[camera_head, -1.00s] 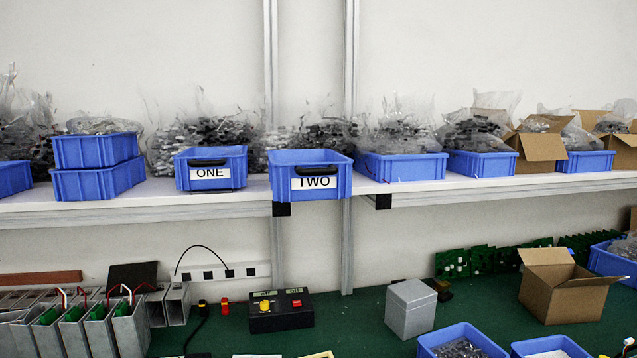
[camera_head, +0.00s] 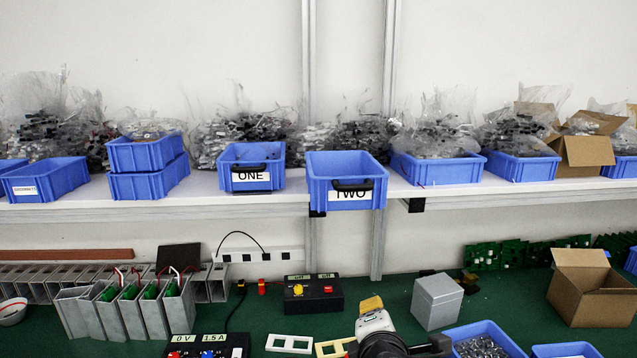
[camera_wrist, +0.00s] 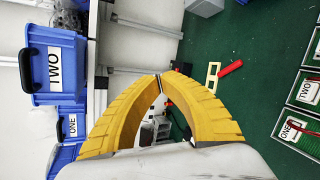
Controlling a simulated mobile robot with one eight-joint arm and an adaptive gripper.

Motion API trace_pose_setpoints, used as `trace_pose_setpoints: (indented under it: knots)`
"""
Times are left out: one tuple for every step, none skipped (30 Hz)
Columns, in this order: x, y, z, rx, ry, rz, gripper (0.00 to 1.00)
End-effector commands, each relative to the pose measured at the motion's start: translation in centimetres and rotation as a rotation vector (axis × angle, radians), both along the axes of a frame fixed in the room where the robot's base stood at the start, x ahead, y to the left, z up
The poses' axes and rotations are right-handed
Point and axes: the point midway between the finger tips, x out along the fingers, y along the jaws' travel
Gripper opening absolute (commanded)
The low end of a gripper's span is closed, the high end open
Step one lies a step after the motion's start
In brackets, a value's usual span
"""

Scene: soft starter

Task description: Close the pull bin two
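The blue pull bin two (camera_head: 346,172), labelled TWO with a black handle on its front, sits on the shelf and juts out past the shelf's front edge. It also shows sideways at the left of the wrist view (camera_wrist: 68,40). My gripper (camera_head: 370,303) is low in front of the lower bench, below and apart from the bin. In the wrist view its two yellow fingers (camera_wrist: 160,77) meet at the tips with nothing seen between them.
Blue bin one (camera_head: 252,168) stands left of bin two, set further back. The white shelf edge (camera_head: 440,191) runs below the bins. A grey box (camera_head: 437,302) and a black control box (camera_head: 313,292) stand on the green bench. The space before the bins looks clear.

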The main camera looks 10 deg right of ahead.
Motion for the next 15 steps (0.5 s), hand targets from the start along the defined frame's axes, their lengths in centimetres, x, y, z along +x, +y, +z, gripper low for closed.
trace_pose_setpoints:
  knots:
    - [1.2, 1.7, 4.0, -0.213, -0.018, 0.106, 0.0]
    - [1.8, 2.7, 5.4, -0.352, -0.029, 0.165, 0.0]
    - [2.4, 4.1, 7.1, -0.521, -0.044, 0.232, 0.0]
    - [2.6, 5.1, 8.1, -0.636, -0.053, 0.274, 0.0]
    - [2.9, 6.0, 9.1, -0.741, -0.064, 0.309, 0.0]
    - [3.0, 7.1, 10.0, -0.862, -0.076, 0.348, 0.0]
    - [3.1, 7.8, 10.6, -0.938, -0.083, 0.37, 0.0]
    - [3.2, 8.4, 11.1, -1.002, -0.089, 0.386, 0.0]
    - [3.2, 9.1, 11.5, -1.07, -0.097, 0.404, 0.0]
    - [3.2, 9.4, 11.7, -1.107, -0.1, 0.413, 0.0]
    - [3.3, 9.6, 11.8, -1.135, -0.102, 0.42, 0.0]
    - [3.4, 9.8, 11.8, -1.157, -0.104, 0.423, 0.0]
    - [3.6, 9.9, 11.8, -1.166, -0.104, 0.424, 0.0]
    - [3.8, 9.9, 11.8, -1.171, -0.105, 0.424, 0.0]
    - [4.2, 9.8, 11.7, -1.171, -0.104, 0.424, 0.0]
